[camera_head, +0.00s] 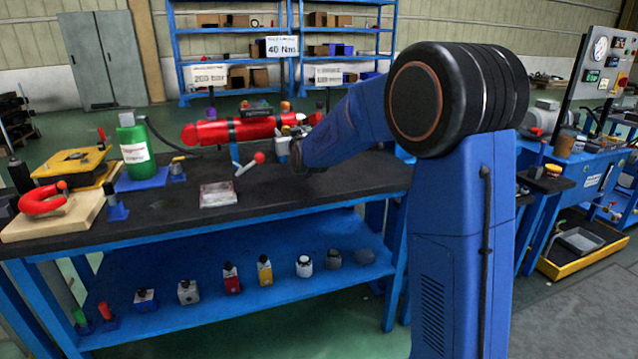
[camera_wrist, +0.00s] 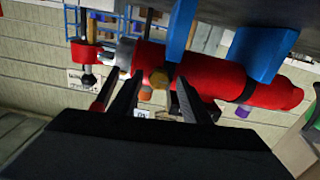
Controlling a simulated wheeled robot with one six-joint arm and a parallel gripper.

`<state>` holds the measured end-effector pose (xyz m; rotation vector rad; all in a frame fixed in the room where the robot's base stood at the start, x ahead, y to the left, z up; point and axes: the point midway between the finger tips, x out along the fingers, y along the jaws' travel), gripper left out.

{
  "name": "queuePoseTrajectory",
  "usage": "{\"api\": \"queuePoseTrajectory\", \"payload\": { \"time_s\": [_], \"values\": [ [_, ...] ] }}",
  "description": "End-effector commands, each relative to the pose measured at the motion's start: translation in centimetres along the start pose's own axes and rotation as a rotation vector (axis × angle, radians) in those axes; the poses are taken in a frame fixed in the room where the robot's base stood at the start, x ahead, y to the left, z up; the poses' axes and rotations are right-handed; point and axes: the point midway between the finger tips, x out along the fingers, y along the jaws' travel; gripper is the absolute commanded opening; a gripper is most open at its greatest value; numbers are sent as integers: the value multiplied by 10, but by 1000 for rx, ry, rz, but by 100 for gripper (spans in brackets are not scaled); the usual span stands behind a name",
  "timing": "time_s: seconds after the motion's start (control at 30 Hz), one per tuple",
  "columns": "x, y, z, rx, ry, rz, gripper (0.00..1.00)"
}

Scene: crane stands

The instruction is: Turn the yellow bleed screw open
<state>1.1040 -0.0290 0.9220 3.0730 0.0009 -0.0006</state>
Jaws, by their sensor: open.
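The red cylinder (camera_head: 235,131) lies across the back of the bench in the head view, partly hidden at its right end by my arm. In the wrist view the red cylinder (camera_wrist: 205,78) rests on blue supports, and the picture is upside down. My gripper (camera_wrist: 156,88) is open and empty. The head view does not show the fingers clearly.
A green bottle (camera_head: 134,150) with a hose, a yellow case (camera_head: 72,165) and a red shackle (camera_head: 42,199) stand on the left. A red-tipped lever (camera_head: 248,164) and a flat plate (camera_head: 218,194) are nearer. The bench's front middle (camera_head: 290,205) is clear.

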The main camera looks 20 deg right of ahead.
Motion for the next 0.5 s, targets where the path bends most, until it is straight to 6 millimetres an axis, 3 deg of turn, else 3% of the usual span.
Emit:
{"api": "queuePoseTrajectory", "payload": {
  "time_s": [0.37, 0.5],
  "values": [
    [0, 1, 0, 317, 0, 1, 43],
    [-22, 1, -1, 334, 2, 0, 43]
  ]
}}
